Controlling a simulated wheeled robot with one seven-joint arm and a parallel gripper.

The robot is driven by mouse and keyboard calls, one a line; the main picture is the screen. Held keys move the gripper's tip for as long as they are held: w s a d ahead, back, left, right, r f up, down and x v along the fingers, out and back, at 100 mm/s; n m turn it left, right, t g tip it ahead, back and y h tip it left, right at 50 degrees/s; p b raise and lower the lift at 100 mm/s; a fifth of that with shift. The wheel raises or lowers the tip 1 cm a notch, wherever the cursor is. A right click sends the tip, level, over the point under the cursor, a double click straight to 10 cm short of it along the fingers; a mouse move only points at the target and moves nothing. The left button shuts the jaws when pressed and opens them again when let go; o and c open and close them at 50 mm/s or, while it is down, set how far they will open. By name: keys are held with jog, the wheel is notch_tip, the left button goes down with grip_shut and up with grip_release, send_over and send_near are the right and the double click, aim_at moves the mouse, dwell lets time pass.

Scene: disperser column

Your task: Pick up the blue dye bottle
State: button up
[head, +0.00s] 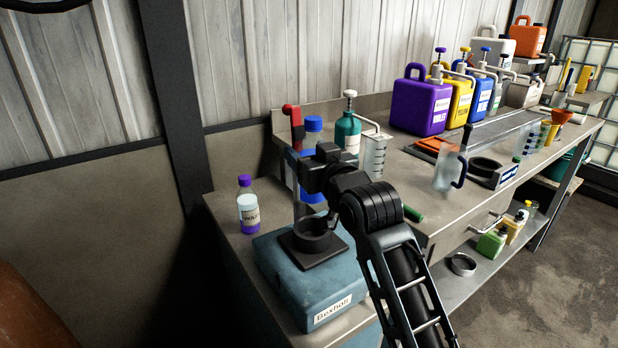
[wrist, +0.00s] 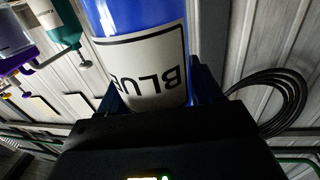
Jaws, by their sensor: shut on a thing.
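The blue dye bottle (wrist: 140,22) fills the upper middle of the wrist view, its white label reading "BLUE" upside down. It sits between the jaws of my gripper (wrist: 150,95), which is shut on it. In the head view my gripper (head: 312,165) is over the left end of the bench, at the disperser. The bottle's blue cap (head: 313,124) shows above my gripper and part of its blue body shows below. The rest is hidden by my gripper and wrist. I cannot tell whether its base touches anything.
The disperser's teal base (head: 290,290) and red-handled column (head: 293,120) stand close by. A violet-capped bottle (head: 248,210) is to the left. A teal pump bottle (head: 347,130) and clear beaker (head: 374,155) are just right. Coloured jugs (head: 420,105) stand farther back.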

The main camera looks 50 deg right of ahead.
notch_tip(320, 180, up, 16)
jog(key=p, duration=0.1)
jog(key=shift+r, duration=0.25)
jog(key=shift+s, duration=0.1)
